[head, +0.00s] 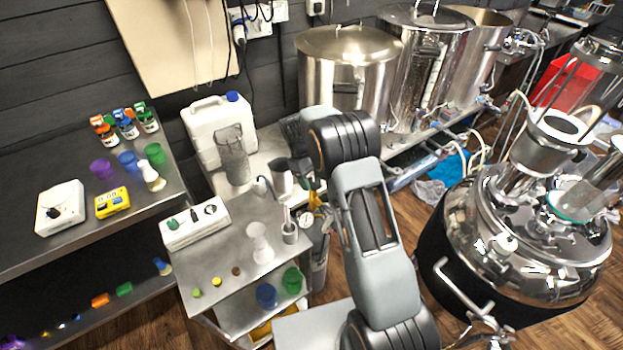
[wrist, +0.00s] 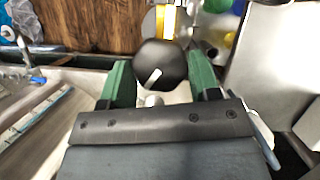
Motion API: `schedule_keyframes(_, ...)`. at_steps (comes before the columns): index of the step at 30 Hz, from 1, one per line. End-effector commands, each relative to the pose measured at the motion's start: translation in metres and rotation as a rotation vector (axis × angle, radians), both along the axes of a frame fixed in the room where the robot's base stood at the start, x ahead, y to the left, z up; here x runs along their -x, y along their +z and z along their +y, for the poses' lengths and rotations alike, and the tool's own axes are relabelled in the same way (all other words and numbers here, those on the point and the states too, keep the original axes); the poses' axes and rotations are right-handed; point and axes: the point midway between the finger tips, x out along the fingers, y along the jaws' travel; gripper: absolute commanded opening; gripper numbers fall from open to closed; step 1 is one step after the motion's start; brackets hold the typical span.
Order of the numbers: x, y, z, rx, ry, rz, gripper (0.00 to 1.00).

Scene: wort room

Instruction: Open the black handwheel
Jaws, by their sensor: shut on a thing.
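The black handwheel (wrist: 160,64) shows in the wrist view as a dark rounded knob with a white pointer line on its face. The line slants up to the right. My gripper (wrist: 161,76) has its two green fingers on either side of the handwheel and is shut on it. A pale stem or fitting shows just below the handwheel, partly covered by the gripper body. In the head view my arm hides the handwheel, and the fingers cannot be made out clearly there.
Steel kettles (head: 347,70) stand behind my arm. A white jerrycan (head: 218,130) and a cart (head: 215,262) with a white control box (head: 194,223) and glassware are to the left. A large steel vessel (head: 525,240) is to the right. Wooden floor (head: 410,200) shows between.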

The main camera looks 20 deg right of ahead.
Motion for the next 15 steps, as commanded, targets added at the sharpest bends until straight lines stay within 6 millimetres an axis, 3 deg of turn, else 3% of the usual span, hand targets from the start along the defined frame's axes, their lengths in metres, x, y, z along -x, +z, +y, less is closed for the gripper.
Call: schedule_keyframes(15,0.0024,-0.002,0.0011,-0.001,0.177,0.006,0.33)
